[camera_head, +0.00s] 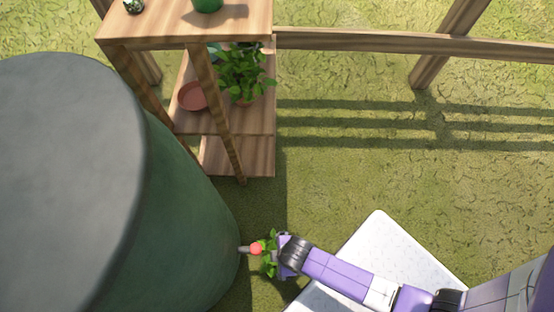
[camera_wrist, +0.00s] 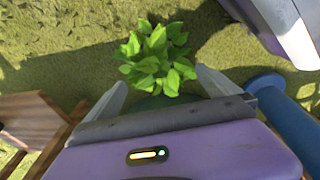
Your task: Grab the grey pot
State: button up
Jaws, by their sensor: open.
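I cannot clearly make out a grey pot in either view. In the wrist view, a bushy bright-green plant (camera_wrist: 157,58) shows beyond and between the fingers of my gripper (camera_wrist: 161,78). A dark green rounded shape (camera_wrist: 165,101) shows under its leaves, partly hidden by the gripper body. The fingers are apart, and I see nothing clamped between them. In the head view, my gripper (camera_head: 262,249) is low beside the large green barrel, with green leaves (camera_head: 268,240) and a small red round thing (camera_head: 256,248) around it. The pot of this plant is hidden there.
A large green barrel with a grey top (camera_head: 70,170) fills the left. A wooden shelf (camera_head: 240,155) at upper left bears a small succulent pot (camera_head: 133,6), a green pot (camera_head: 207,4), a terracotta dish (camera_head: 192,96) and a leafy plant (camera_head: 240,72).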

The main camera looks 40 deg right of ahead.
aim_at(267, 266)
jog(key=shift+n+g+h, duration=0.4)
jog(key=shift+n+g, duration=0.4)
jog(key=shift+g, duration=0.1)
jog(key=f+b, duration=0.1)
jog(key=f, duration=0.3)
jog(key=w+f+b, duration=0.1)
jog(key=f, duration=0.1)
jog(key=shift+d+f+b, duration=0.25)
jog(key=shift+d+b, duration=0.05)
jog(key=shift+b, duration=0.05)
notch_tip(267, 266, down, 2)
jog(key=shift+f+b, duration=0.2)
jog(key=shift+b, duration=0.6)
jog(key=f+b, duration=0.2)
jog(key=f, duration=0.1)
jog(key=f+b, duration=0.2)
jog(key=shift+w+a+f, duration=0.1)
jog(key=shift+w, duration=0.2)
jog(key=c, duration=1.7)
jog(key=shift+r, duration=0.25)
